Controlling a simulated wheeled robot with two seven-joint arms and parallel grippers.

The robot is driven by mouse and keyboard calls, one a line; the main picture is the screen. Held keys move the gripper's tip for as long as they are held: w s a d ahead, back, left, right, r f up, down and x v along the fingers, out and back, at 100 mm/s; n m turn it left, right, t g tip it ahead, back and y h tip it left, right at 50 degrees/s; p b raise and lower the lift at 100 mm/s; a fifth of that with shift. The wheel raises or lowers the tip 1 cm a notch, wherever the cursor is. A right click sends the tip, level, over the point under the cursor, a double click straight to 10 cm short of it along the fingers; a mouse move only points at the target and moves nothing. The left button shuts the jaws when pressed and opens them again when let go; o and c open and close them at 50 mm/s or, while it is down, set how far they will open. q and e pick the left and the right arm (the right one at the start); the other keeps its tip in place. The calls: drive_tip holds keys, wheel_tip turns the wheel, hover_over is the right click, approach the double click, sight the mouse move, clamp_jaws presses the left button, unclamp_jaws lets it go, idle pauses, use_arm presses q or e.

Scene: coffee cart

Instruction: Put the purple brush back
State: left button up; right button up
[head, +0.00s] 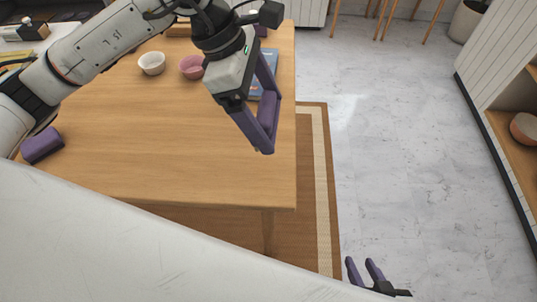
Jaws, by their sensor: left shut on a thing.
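My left gripper (266,142) reaches in from the upper left and hangs above the right edge of the wooden table. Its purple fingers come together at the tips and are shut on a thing. That thing is hard to tell apart from the fingers by colour; I take it to be the purple brush. My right gripper (360,261) shows at the bottom, right of the table, with its two purple fingers apart and nothing visible between them.
The wooden table (170,150) is largely bare in front. A white bowl (151,64), a pink bowl (191,68) and a blue flat item (258,86) lie at its back. A purple block (42,146) is at the left. Shelving (500,90) stands far right, with open floor between.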

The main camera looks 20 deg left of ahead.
use_arm(q)
drive_tip(key=shift+w+d+n, duration=0.1)
drive_tip(key=shift+d+n, duration=0.05)
drive_tip(key=shift+n, duration=0.15)
drive_tip(key=shift+f, duration=5)
drive_tip(key=o, duration=0.9)
drive_tip(key=shift+r, duration=0.3)
drive_tip(key=v, duration=1.1)
drive_tip(key=shift+r, duration=0.3)
